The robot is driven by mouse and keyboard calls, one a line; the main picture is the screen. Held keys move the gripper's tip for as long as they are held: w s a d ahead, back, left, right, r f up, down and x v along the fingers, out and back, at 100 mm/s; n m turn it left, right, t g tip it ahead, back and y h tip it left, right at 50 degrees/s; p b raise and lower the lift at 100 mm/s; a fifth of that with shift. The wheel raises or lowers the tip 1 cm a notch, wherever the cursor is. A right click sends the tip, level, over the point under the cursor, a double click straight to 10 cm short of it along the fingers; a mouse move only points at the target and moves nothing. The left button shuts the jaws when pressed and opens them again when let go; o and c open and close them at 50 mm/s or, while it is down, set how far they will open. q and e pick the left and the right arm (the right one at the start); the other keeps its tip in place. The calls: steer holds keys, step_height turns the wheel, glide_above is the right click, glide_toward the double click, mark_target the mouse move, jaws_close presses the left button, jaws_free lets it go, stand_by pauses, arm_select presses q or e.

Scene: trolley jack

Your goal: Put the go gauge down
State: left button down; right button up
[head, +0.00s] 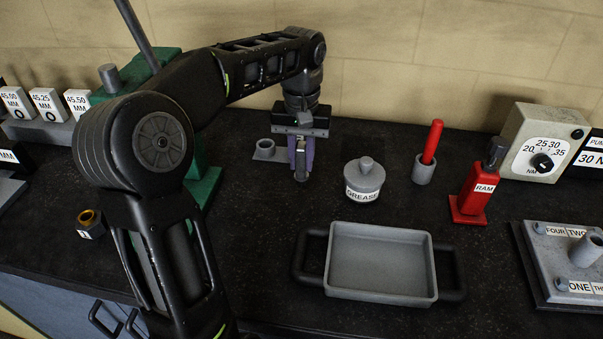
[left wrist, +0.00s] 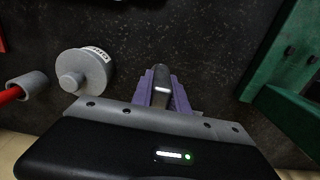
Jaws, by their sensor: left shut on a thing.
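My left gripper (head: 301,172) points down over the dark bench, with purple fingers. It is shut on a slim grey piece, which I take to be the go gauge (head: 300,160). The gauge also shows in the left wrist view (left wrist: 161,86), between the purple fingers. Its lower end is near the bench top; I cannot tell whether it touches. Just left of the gripper is a small grey holder (head: 264,147) with a round opening and a flat plate. It seems empty. My right gripper is not in view.
The lidded grease pot (head: 364,180) stands close to the right of the gripper. Beyond are a red-handled tool in a cup (head: 423,172) and the red ram (head: 472,195). A grey tray (head: 380,292) is in front. A green frame (head: 203,180) stands left.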

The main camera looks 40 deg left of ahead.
mark_target(301, 172)
arm_select(q)
step_height(301, 172, down, 4)
steer(key=shift+r, duration=0.25)
steer(key=shift+f, duration=0.1)
steer(key=shift+f, duration=0.1)
steer(key=c, duration=1.3)
jaws_free()
